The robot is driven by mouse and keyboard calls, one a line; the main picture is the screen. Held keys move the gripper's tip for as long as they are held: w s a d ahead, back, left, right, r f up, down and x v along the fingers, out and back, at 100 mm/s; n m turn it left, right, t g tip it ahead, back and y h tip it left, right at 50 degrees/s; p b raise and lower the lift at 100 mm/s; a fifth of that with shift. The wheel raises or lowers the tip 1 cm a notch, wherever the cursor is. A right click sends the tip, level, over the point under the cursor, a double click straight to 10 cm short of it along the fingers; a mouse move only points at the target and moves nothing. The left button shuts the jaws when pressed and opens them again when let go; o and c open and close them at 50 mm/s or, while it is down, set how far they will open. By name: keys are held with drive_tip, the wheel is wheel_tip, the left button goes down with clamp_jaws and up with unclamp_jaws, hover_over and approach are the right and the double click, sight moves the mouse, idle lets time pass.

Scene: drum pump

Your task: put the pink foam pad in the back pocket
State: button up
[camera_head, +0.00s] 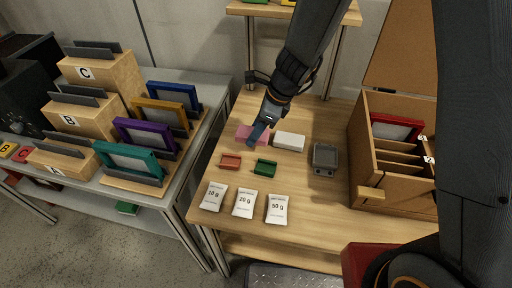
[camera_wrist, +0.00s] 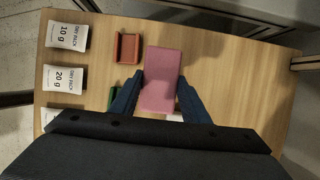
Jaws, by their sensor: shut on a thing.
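The pink foam pad (camera_head: 244,131) is on or just above the wooden table, left of a white block. In the wrist view the pad (camera_wrist: 162,75) lies between the two blue fingers of my gripper (camera_wrist: 157,92), which is shut on its sides. My gripper also shows in the head view (camera_head: 255,136), reaching down over the pad. A wooden case (camera_head: 366,150) with an open lid stands at the right of the table. It has several divided slots, and a red-framed panel (camera_head: 397,127) stands in its rear part. I cannot tell for sure which slot is the back pocket.
A white block (camera_head: 289,141), a grey tray (camera_head: 325,157), a red holder (camera_head: 230,162) and a green holder (camera_head: 265,168) are close by. Several dry packs (camera_head: 243,204) lie along the front edge. A left-hand bench (camera_head: 190,150) holds framed panels and lettered wooden blocks.

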sight(255, 150)
drive_tip(key=shift+f+b, duration=0.3)
drive_tip(key=shift+f, duration=2.25)
drive_tip(key=shift+f, duration=0.15)
drive_tip(key=o, duration=1)
